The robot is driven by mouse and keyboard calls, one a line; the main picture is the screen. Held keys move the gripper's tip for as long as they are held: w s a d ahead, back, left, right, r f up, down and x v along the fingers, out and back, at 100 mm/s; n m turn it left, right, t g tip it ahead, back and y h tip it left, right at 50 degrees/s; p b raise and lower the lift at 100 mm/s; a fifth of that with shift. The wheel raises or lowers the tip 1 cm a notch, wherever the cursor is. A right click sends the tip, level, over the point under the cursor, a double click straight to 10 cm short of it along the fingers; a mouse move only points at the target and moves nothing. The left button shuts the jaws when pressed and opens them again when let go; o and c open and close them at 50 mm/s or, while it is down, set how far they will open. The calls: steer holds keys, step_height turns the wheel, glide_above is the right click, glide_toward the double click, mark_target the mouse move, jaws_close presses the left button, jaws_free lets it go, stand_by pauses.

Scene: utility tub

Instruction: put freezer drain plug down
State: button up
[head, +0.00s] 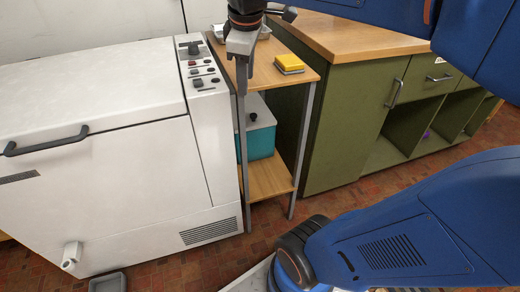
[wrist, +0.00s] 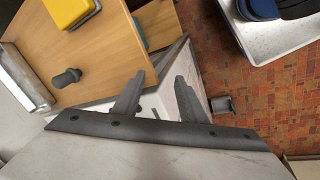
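A small dark grey knobbed piece that looks like the freezer drain plug (wrist: 67,77) lies on the wooden top of the shelf stand (wrist: 105,62) in the wrist view. I cannot make it out in the head view. My gripper (head: 240,60) hangs near the left edge of the stand, beside the freezer (head: 120,140). In the wrist view the two fingers of my gripper (wrist: 157,100) are apart with nothing between them. The plug is apart from the fingers, to their left in that view. A pale spout (head: 71,255) sits low on the freezer's front.
A yellow sponge (head: 289,62) and a metal tray (wrist: 24,72) are on the stand's top. A teal box (head: 258,140) is on a lower shelf. The green cabinet (head: 340,115) stands to the right. A small grey pan (head: 108,283) is on the floor by the freezer.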

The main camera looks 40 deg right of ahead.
steer(key=s+a+f+m+t+y, duration=0.1)
steer(key=s+a+f+m, duration=0.3)
steer(key=s+f+m, duration=0.4)
steer(key=s+f, duration=0.4)
steer(key=f, duration=0.2)
steer(key=shift+s+a+f+m+t, duration=0.2)
steer(key=shift+f+m+t, duration=0.1)
steer(key=shift+f+t, duration=0.1)
steer(key=shift+c, duration=0.3)
